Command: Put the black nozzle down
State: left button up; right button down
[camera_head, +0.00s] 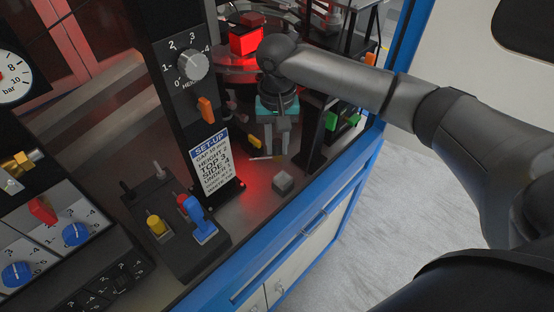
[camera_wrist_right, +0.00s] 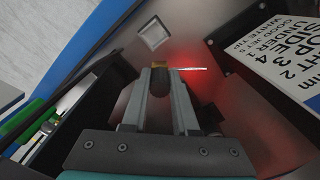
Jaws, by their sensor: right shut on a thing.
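My right gripper (camera_head: 272,153) points down over the grey metal deck, behind and to the right of the set-up sign. In the right wrist view its two grey fingers (camera_wrist_right: 160,72) are closed on a dark, rounded piece, the black nozzle (camera_wrist_right: 159,84). The fingers hide most of the nozzle in the head view. I cannot tell whether the nozzle touches the deck. My left gripper is not in view.
A thin pale rod (camera_wrist_right: 190,69) lies by the fingertips. The set-up sign (camera_head: 211,163) and its black post stand left. A red-lit box (camera_head: 245,41) is behind. Bare deck lies around the block.

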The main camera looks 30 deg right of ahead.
aim_at(277, 159)
notch_tip(277, 159, down, 5)
jog(key=shift+f+b, duration=0.1)
jog(key=shift+b, duration=0.3)
jog(key=shift+f, duration=0.1)
jog(key=shift+f, duration=0.25)
jog(key=shift+f+p, duration=0.3)
jog(key=shift+f, duration=0.05)
jog(key=c, duration=0.7)
grip_release()
